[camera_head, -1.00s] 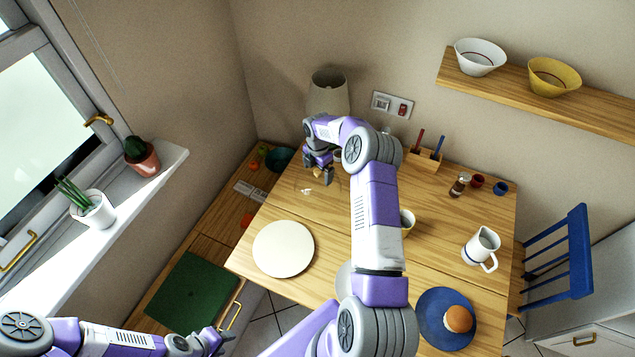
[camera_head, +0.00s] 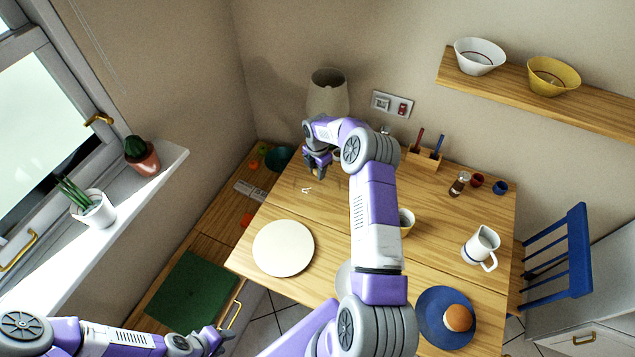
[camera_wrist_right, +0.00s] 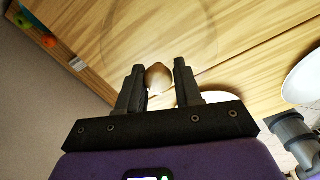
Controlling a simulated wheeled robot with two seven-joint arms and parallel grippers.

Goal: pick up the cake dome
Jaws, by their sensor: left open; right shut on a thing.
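The cake dome (camera_wrist_right: 160,38) is clear; its round outline shows faintly over the wood in the right wrist view. Its brown rounded knob (camera_wrist_right: 158,77) sits between the fingers of my right gripper (camera_wrist_right: 160,80), which is shut on it. In the head view my right gripper (camera_head: 318,170) points down over the far left part of the table, and the clear dome is hard to make out there, apart from small white glints. My left gripper (camera_head: 222,340) is open and empty, low at the left, away from the dome.
On the wooden table (camera_head: 335,220) are a round cream board (camera_head: 283,248), a cup (camera_head: 406,221), a white jug (camera_head: 481,248) and a blue plate (camera_head: 433,330) with a bun (camera_head: 458,318). A beige lampshade-like object (camera_head: 328,95) stands behind my right gripper. A green mat (camera_head: 192,292) lies at the left.

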